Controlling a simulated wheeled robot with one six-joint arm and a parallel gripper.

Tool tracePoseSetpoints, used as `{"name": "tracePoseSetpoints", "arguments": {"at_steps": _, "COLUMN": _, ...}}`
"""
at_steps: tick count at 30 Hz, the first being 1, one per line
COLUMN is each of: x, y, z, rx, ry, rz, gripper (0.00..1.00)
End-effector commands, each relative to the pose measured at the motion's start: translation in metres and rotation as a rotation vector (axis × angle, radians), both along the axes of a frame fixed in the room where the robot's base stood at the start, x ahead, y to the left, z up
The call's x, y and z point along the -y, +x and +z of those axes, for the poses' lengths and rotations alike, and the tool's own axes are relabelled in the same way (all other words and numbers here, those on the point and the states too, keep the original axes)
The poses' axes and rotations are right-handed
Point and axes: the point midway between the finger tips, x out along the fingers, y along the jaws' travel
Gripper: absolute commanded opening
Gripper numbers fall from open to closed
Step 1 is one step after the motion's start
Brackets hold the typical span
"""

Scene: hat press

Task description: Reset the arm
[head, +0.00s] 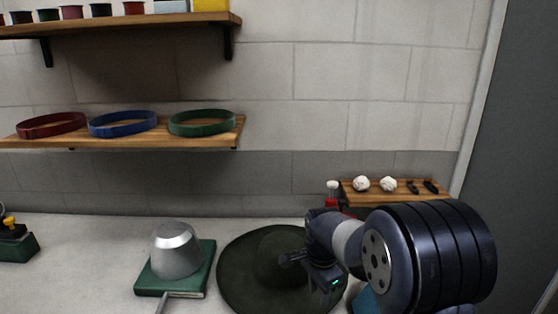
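My arm reaches in from the lower right of the head view. My gripper (290,262) is at its end, in front of the crown of a dark green wide-brimmed hat (240,285) on the pale worktop. The gripper is small and dark against the hat, so I cannot tell whether its fingers are apart or together, or whether it touches the hat. The arm hides the right part of the brim.
A metal hat block (175,252) on a green base (158,282) stands left of the hat. Red, blue and green bands (203,123) lie on a wooden shelf (100,141). A small rack (405,197) with white balls is behind my arm.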

Motion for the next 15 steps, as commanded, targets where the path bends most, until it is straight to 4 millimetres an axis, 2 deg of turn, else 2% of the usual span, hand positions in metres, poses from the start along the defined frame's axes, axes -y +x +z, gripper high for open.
{"name": "tracePoseSetpoints", "arguments": {"at_steps": 1, "x": 0.0, "y": 0.0, "z": 0.013, "rx": 0.001, "ry": 0.0, "rz": 0.0, "gripper": 0.34}}
{"name": "tracePoseSetpoints", "arguments": {"at_steps": 3, "x": 0.0, "y": 0.0, "z": 0.022, "rx": 0.001, "ry": 0.0, "rz": 0.0, "gripper": 0.34}}
{"name": "tracePoseSetpoints", "arguments": {"at_steps": 9, "x": 0.0, "y": 0.0, "z": 0.048, "rx": 0.001, "ry": 0.0, "rz": 0.0, "gripper": 0.34}}
{"name": "tracePoseSetpoints", "arguments": {"at_steps": 15, "x": 0.0, "y": 0.0, "z": 0.067, "rx": 0.001, "ry": 0.0, "rz": 0.0, "gripper": 0.34}}
